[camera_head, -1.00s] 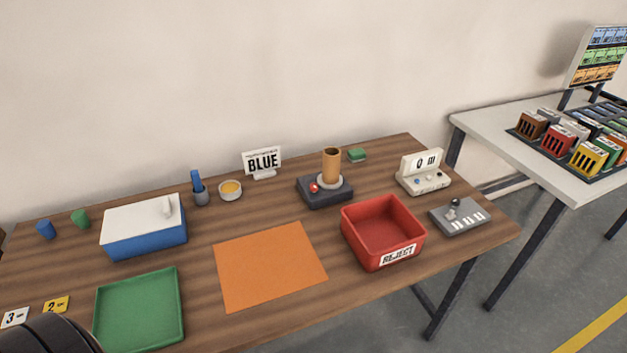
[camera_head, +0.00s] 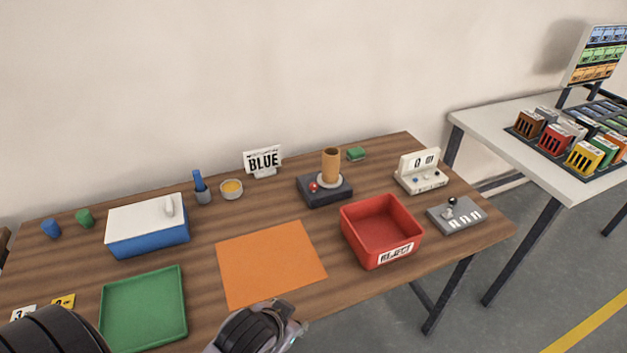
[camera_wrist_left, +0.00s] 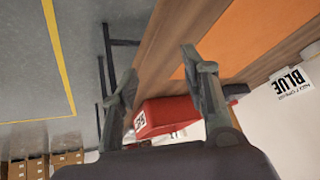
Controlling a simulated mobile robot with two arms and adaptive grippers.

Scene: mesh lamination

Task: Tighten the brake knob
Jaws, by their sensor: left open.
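A small red knob (camera_head: 314,187) sits on the front left of a dark base (camera_head: 325,196) at the back of the table. An upright tan roll (camera_head: 331,165) stands on a pale disc on the same base. I cannot tell for certain that the red knob is the brake knob. My left gripper (camera_head: 287,320) is at the table's front edge, well in front of the base and apart from it. In the left wrist view, the left gripper (camera_wrist_left: 160,68) is open with nothing held between its fingers. My right gripper is not in view.
A red reject bin (camera_head: 382,232) stands right of an orange sheet (camera_head: 270,262). A grey device with a black-tipped lever (camera_head: 457,215) and a white counter (camera_head: 421,176) are at the right. A green tray (camera_head: 144,308) lies front left.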

